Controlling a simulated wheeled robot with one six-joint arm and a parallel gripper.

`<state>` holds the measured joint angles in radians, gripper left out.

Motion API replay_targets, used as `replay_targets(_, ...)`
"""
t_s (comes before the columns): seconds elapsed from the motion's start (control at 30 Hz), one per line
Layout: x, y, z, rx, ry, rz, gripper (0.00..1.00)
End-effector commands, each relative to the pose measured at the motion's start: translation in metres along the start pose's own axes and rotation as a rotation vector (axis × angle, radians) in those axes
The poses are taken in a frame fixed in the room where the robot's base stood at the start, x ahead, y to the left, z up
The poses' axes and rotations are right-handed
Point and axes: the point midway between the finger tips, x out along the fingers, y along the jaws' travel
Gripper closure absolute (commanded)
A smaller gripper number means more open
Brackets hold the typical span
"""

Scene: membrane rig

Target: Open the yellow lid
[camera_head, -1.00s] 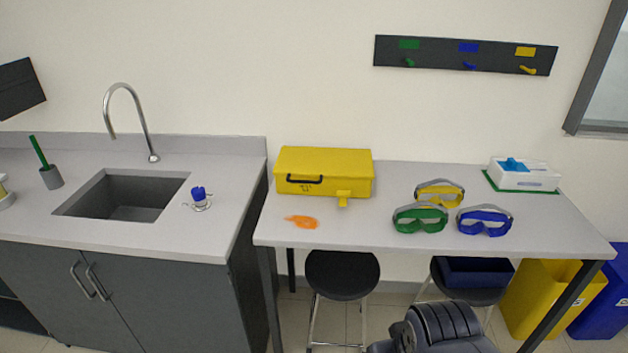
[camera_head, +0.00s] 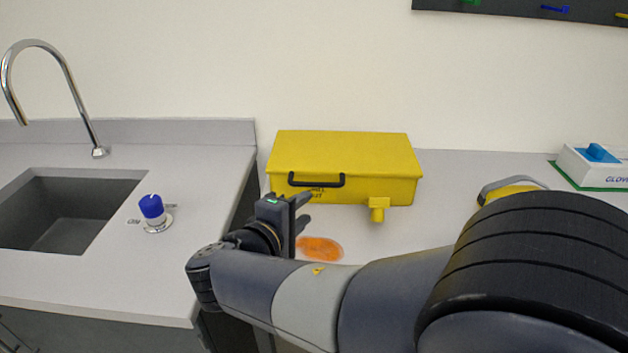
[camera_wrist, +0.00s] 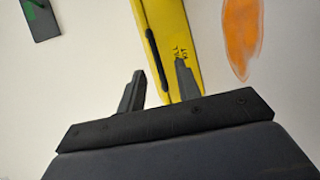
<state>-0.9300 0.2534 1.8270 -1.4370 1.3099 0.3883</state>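The yellow box with its yellow lid (camera_head: 345,150) stands on the table against the wall; the lid looks closed. A black handle (camera_head: 316,180) is on its front, and a yellow latch-like piece (camera_head: 378,208) sticks out at the front right. My gripper (camera_head: 304,205) is in front of the box's left part, close to the handle. In the wrist view, my gripper (camera_wrist: 160,82) has its two fingers apart with nothing between them gripped. The black handle (camera_wrist: 158,60) lies just beyond and between the fingertips, on the yellow front (camera_wrist: 178,35). I cannot tell whether any finger touches it.
An orange patch (camera_head: 320,249) lies on the table before the box. A blue-topped knob (camera_head: 153,210) and a sink (camera_head: 65,210) are on the left counter. Yellow goggles (camera_head: 510,190) and a glove box (camera_head: 598,168) are to the right.

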Motion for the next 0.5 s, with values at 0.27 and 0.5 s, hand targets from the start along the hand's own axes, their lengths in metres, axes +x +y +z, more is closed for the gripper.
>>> replay_targets(0.27,0.006,0.003,-0.017,-0.007,0.031,0.056,0.67)
replay_targets(0.5,0.047,0.005,-0.017,-0.009,0.028,0.053,0.67)
